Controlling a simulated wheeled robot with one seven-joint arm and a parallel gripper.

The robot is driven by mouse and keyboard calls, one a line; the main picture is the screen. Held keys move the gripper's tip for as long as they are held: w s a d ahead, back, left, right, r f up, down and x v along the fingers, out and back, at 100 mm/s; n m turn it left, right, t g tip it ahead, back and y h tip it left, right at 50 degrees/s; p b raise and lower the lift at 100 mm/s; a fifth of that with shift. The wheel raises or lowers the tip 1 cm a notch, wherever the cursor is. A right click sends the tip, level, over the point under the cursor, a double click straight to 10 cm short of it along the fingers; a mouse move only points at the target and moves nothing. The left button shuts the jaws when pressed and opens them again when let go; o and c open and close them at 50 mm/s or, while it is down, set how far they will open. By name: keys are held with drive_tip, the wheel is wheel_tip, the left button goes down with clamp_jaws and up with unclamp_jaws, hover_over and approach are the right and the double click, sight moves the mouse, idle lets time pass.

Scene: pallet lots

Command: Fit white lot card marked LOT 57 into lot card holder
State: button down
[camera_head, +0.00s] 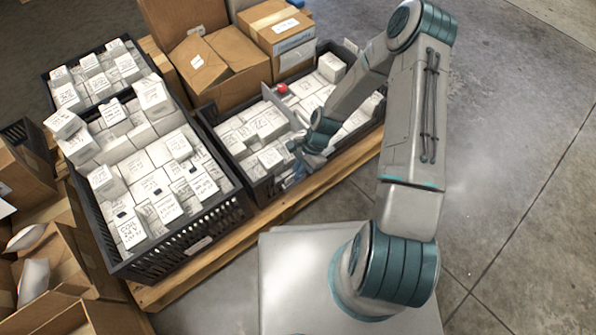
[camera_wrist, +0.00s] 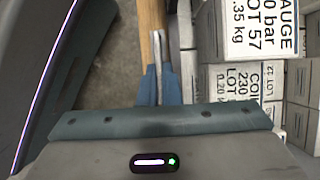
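My gripper (camera_head: 298,168) is low at the front side of the right-hand dark crate (camera_head: 262,194). In the wrist view its two blue fingers (camera_wrist: 159,86) are close together on a thin pale strip. This strip looks like the white lot card (camera_wrist: 162,52) seen edge-on; its marking cannot be read.
White boxes fill the crate, one marked LOT 57 (camera_wrist: 258,28). A fuller crate (camera_head: 180,262) with a white label (camera_head: 198,246) stands to the left on the wooden pallet (camera_head: 262,224). A red ball-like thing (camera_head: 282,88) shows at the back. Concrete floor (camera_head: 510,130) is clear to the right.

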drive_tip(key=shift+d+f+b, duration=0.1)
drive_tip(key=shift+f+b, duration=0.25)
drive_tip(key=shift+f, duration=0.3)
drive_tip(key=c, duration=1.7)
unclamp_jaws()
drive_tip(key=shift+s, duration=0.1)
drive_tip(key=shift+r+p, duration=0.35)
drive_tip(key=shift+r, duration=0.15)
drive_tip(key=shift+o, duration=0.4)
drive_tip(key=p+v, duration=0.5)
drive_tip(key=v, duration=0.8)
drive_tip(key=s+d+r+n+t+h, duration=0.1)
drive_tip(key=d+r+n, duration=0.1)
drive_tip(key=r, duration=0.5)
drive_tip(key=s+d+r+n+h, duration=0.1)
drive_tip(key=s+r+n+h, duration=0.1)
drive_tip(key=r, duration=0.4)
drive_tip(key=s+d+r+n+t+h, duration=0.1)
drive_tip(key=d+r+n, duration=0.15)
drive_tip(key=r, duration=0.45)
drive_tip(key=s+r+n+t, duration=0.2)
drive_tip(key=s+r+n, duration=0.3)
drive_tip(key=s+r, duration=0.6)
drive_tip(key=shift+s+d+r+h, duration=0.2)
drive_tip(key=shift+d+r+h, duration=0.1)
drive_tip(key=shift+d+r, duration=0.2)
